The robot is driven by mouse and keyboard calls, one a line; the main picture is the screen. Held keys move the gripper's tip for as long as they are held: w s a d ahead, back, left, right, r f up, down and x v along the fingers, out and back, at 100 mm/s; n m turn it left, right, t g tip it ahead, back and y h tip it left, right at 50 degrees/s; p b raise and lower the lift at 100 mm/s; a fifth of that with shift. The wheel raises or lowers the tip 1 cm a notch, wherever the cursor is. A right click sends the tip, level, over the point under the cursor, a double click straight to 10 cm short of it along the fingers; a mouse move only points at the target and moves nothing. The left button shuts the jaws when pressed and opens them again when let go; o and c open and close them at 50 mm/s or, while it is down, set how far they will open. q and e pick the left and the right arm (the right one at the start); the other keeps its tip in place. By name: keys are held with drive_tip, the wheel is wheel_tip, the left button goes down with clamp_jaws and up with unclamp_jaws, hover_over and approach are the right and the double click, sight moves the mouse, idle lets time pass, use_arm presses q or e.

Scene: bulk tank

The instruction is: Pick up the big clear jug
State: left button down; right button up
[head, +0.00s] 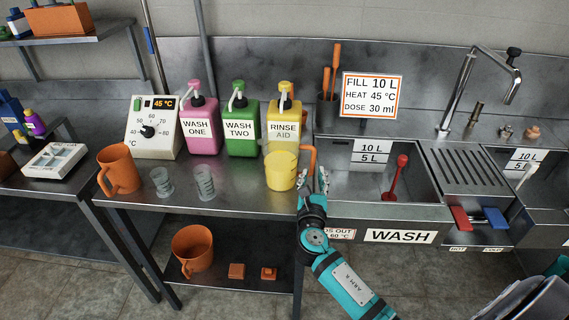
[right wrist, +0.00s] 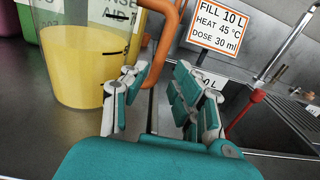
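The big clear jug (head: 281,172) stands upright near the front edge of the steel counter, in front of the yellow rinse aid bottle. My left gripper is not in view.
Two small clear beakers (head: 204,183) and an orange jug (head: 120,170) stand left of the big jug. Pink (head: 203,125), green (head: 241,130) and yellow (head: 285,122) pump bottles stand behind. The wash sink (head: 375,185) lies right, holding a red utensil (head: 396,180).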

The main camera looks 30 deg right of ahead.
sight(312, 168)
drive_tip(key=x, duration=0.5)
drive_tip(key=shift+w+a+f, duration=0.1)
drive_tip(key=shift+w+f, duration=0.05)
drive_tip(key=shift+c, duration=0.2)
clamp_jaws()
